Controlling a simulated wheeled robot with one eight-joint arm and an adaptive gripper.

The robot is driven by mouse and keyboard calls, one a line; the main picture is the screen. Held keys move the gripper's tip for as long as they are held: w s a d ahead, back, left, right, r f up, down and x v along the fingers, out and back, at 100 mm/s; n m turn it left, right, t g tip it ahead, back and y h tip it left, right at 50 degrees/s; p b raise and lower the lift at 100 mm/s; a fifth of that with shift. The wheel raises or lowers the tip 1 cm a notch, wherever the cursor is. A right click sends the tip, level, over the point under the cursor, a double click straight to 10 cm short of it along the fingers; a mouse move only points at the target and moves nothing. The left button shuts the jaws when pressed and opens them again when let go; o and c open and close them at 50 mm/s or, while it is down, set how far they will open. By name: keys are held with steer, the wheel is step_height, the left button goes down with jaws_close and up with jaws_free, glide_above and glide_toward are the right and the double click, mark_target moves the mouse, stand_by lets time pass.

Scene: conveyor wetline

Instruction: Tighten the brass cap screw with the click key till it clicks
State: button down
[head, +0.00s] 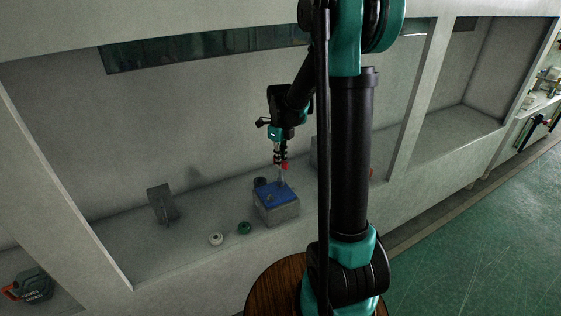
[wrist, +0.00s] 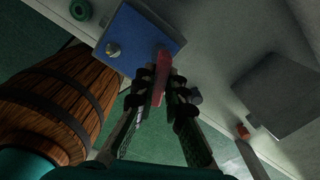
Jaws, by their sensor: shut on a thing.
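My gripper (head: 280,160) is shut on the red handle of the click key (head: 284,166), above the blue-topped grey block. In the wrist view my fingers (wrist: 159,95) close around the red handle (wrist: 161,70), whose far end overlaps the right part of the blue plate (wrist: 140,38). A grey shank (head: 281,177) hangs below the handle in the head view; whether its tip touches the plate I cannot tell. A small round brassy screw head (wrist: 113,49), apparently the cap screw, sits on the plate's left part, apart from the key.
The grey block (head: 278,214) stands on a pale ledge. A white ring (head: 215,239) and a green ring (head: 244,228) lie left of it. A grey stand (head: 162,203) is farther left. A wooden barrel (wrist: 45,105) stands in front of the ledge.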

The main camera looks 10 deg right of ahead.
steer(key=shift+r, duration=1.15)
stand_by(1.7)
steer(key=shift+r, duration=2.4)
